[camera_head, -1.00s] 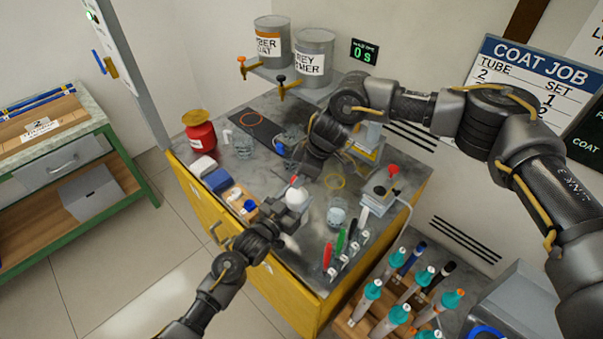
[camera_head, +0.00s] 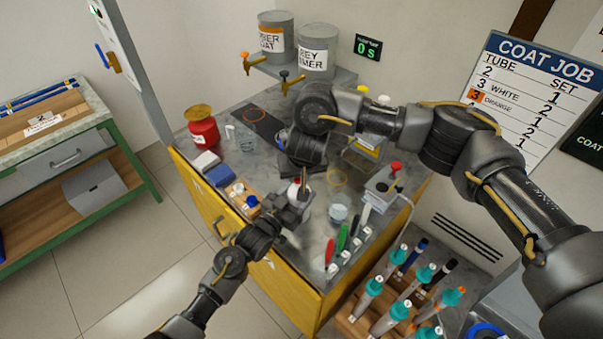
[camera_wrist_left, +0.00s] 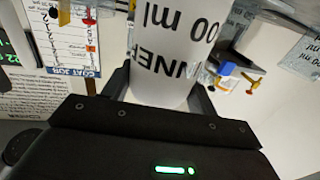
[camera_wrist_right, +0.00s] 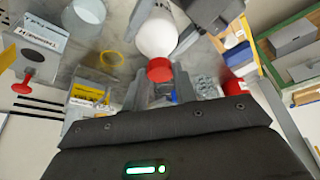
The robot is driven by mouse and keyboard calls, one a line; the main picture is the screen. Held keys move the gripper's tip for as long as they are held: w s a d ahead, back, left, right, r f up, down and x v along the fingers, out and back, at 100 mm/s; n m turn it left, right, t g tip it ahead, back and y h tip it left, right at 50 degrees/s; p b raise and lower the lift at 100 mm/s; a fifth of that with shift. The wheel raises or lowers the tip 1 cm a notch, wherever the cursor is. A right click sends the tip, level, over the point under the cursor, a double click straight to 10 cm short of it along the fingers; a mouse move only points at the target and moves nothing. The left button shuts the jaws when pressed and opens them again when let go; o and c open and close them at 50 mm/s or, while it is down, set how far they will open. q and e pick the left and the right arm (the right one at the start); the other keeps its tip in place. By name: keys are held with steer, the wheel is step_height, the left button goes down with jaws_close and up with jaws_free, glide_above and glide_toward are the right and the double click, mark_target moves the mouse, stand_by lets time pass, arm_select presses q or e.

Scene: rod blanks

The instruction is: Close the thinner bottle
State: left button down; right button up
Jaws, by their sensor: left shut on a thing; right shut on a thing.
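The thinner bottle (camera_wrist_left: 170,50) is white with black lettering. My left gripper (camera_head: 288,212) is shut on it and holds it above the worktop; the label fills the middle of the left wrist view. The red cap (camera_wrist_right: 159,70) is between the fingertips of my right gripper (camera_wrist_right: 158,84), which is shut on it. In the right wrist view the cap overlaps the near end of the white bottle (camera_wrist_right: 157,36). Whether the two touch or the cap is seated, I cannot tell. In the head view my right gripper (camera_head: 304,176) hides most of the bottle top.
A red pot (camera_head: 203,132) stands at the worktop's left. A glass beaker (camera_head: 338,213) and a red-knobbed device (camera_head: 383,186) are close on the right. Pens lie at the front edge. Teal-capped tubes (camera_head: 399,310) stand in a rack below. Two tapped tins (camera_head: 317,58) are behind.

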steer(key=o, duration=0.9)
steer(key=shift+r, duration=0.1)
steer(key=shift+r, duration=2.15)
steer(key=shift+c, duration=0.2)
